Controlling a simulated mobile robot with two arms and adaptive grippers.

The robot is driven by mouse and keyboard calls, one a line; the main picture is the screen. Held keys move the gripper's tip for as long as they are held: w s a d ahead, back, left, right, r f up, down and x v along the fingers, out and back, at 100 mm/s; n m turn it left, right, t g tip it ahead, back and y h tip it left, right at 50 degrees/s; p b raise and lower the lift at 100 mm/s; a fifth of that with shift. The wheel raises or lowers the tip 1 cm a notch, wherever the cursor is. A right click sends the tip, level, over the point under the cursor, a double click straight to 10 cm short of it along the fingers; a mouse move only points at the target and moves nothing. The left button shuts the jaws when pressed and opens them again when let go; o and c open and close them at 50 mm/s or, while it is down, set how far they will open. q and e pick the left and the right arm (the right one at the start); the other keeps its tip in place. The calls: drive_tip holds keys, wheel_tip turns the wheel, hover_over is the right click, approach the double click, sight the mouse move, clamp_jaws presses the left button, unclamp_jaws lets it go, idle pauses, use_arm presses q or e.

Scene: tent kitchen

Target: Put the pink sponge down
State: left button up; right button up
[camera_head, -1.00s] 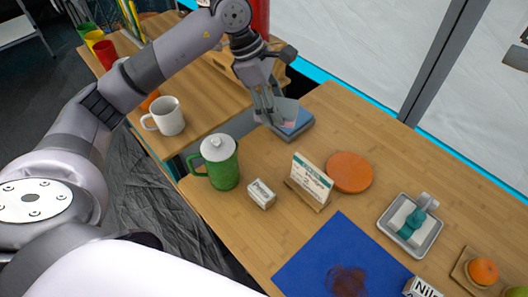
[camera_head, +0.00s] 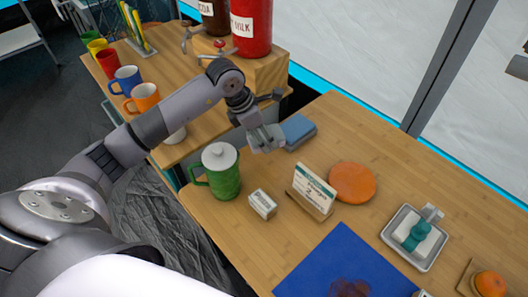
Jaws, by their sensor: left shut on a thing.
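My left gripper (camera_head: 266,141) hangs low over the wooden table (camera_head: 400,160), between the green jug (camera_head: 222,178) and a blue block (camera_head: 298,130). Its fingers are shut on the pink sponge, which the fingers hide in this view. Whether it touches the tabletop cannot be told. The blue block lies flat just behind and to the right of the gripper, with no pink on its visible top. My right gripper is out of view.
A small white box (camera_head: 263,204), a sign on a wooden stand (camera_head: 313,191), an orange disc (camera_head: 352,182) and a blue mat (camera_head: 345,262) lie nearby. A tray (camera_head: 414,238) stands at right. Behind are mugs (camera_head: 145,97) and a red dispenser (camera_head: 251,25).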

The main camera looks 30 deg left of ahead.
sight(268, 159)
use_arm(q)
wheel_tip(268, 159, down, 4)
drive_tip(key=shift+f, duration=1.95)
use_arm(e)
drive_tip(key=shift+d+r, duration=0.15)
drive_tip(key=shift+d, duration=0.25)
use_arm(q)
drive_tip(key=o, duration=0.5)
drive_tip(key=shift+f, duration=0.15)
drive_tip(key=o, duration=0.5)
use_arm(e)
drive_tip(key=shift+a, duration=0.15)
